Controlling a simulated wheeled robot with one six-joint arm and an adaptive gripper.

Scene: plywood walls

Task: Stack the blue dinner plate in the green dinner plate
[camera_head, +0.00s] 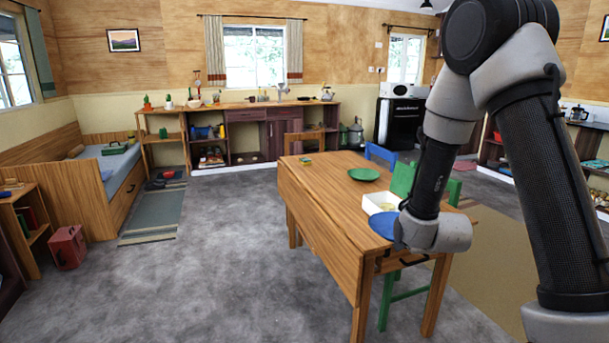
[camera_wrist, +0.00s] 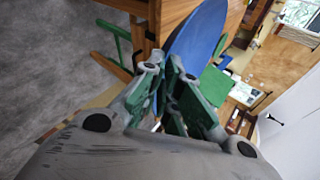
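The green dinner plate (camera_head: 364,174) lies flat on the wooden table, beyond the white tray. The blue dinner plate (camera_head: 384,225) is at the table's near right side, partly hidden by my arm and gripper. In the wrist view the blue plate (camera_wrist: 203,35) fills the upper middle, and its edge runs down to between my fingertips. My gripper (camera_wrist: 165,72) has its fingers close together on the blue plate's rim. The head view hides the fingertips. I cannot tell whether the plate rests on the table or is slightly raised.
A white tray (camera_head: 380,202) stands between the two plates. The wooden table (camera_head: 320,205) is clear on its left half, with a small item (camera_head: 305,160) at the far end. Green (camera_head: 402,180) and blue (camera_head: 380,155) chairs stand along its right side.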

